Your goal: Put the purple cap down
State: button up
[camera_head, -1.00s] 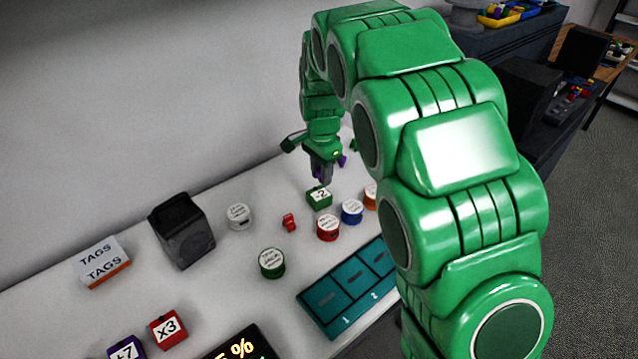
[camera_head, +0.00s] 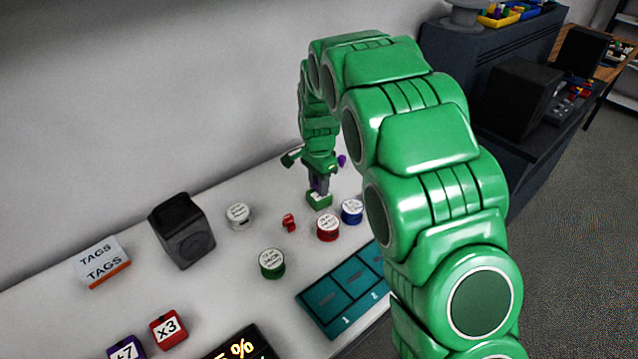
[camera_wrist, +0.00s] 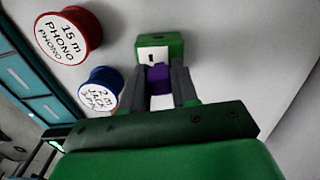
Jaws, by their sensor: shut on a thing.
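My gripper (camera_wrist: 158,88) is shut on the purple cap (camera_wrist: 158,78), which shows between the two grey fingertips in the wrist view. A green block with a white label (camera_wrist: 160,43) is just beyond the cap there. In the head view my gripper (camera_head: 319,184) points down right at the green block (camera_head: 319,203), and the cap is mostly hidden by the fingers. I cannot tell whether the cap touches the block. A small purple thing (camera_head: 341,160) shows behind my gripper.
Red (camera_head: 328,228) and blue (camera_head: 352,211) spools stand right of the block. A teal tray (camera_head: 327,326) is in front; a black box (camera_head: 182,236) stands left.

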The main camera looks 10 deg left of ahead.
jog(key=shift+f, duration=0.1)
jog(key=o, duration=1)
notch_tip(320, 180, up, 12)
jog(key=shift+r, duration=0.15)
jog(key=shift+o, duration=0.4)
